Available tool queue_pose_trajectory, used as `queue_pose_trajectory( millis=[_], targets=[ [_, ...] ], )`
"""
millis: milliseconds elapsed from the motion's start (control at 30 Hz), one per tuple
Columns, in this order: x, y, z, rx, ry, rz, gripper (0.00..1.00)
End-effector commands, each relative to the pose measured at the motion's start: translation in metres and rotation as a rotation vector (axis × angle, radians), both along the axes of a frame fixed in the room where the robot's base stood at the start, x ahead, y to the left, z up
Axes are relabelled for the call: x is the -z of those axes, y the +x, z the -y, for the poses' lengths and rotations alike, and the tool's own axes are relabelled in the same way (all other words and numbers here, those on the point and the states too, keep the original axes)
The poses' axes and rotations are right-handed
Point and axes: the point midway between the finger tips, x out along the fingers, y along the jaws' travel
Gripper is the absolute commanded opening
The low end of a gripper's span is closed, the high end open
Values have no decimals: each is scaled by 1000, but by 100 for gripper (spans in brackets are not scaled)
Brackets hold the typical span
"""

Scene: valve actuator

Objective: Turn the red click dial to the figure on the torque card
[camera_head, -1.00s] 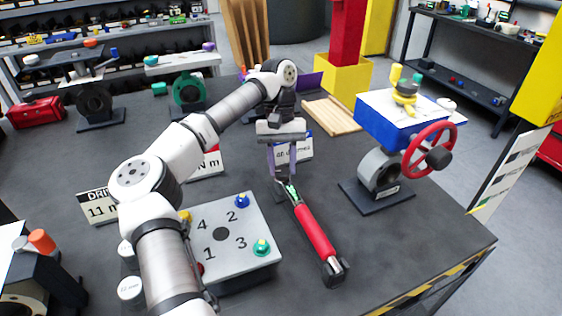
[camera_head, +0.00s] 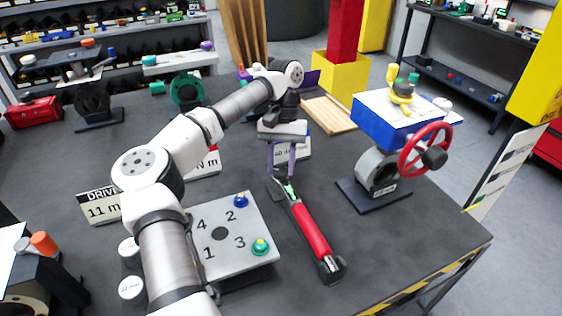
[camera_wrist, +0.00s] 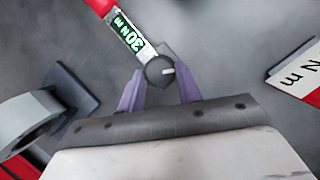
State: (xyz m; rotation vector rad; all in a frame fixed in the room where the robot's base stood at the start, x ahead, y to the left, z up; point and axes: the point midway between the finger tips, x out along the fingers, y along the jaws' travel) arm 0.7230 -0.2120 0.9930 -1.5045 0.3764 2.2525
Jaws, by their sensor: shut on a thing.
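A wrench with a red handle (camera_head: 311,232) lies on the dark table, its head end under my gripper (camera_head: 281,178). In the wrist view its green display (camera_wrist: 128,38) reads 30 N m. A dark round dial with a white mark (camera_wrist: 164,71) sits at that end of the wrench, between the purple fingertips of my gripper (camera_wrist: 160,82). My gripper is shut on this dial. A white card ending in "N m" (camera_head: 208,164) stands behind my arm, which hides its figure.
A grey numbered plate (camera_head: 232,262) with coloured knobs lies left of the wrench. A valve with a red handwheel (camera_head: 426,149) stands to the right. A "DRIVE" card (camera_head: 99,206) is partly behind my arm. Bare table lies between wrench and valve.

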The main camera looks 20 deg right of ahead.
Motion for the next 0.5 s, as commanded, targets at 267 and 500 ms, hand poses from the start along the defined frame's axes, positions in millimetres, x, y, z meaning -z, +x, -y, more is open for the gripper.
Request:
queue_pose_trajectory(
  millis=[267, 500],
  targets=[
    [0, 0, 0, -1, 0, 0, 56],
    [-2, 1, 0, -1, 1, 1, 56]
  ],
)
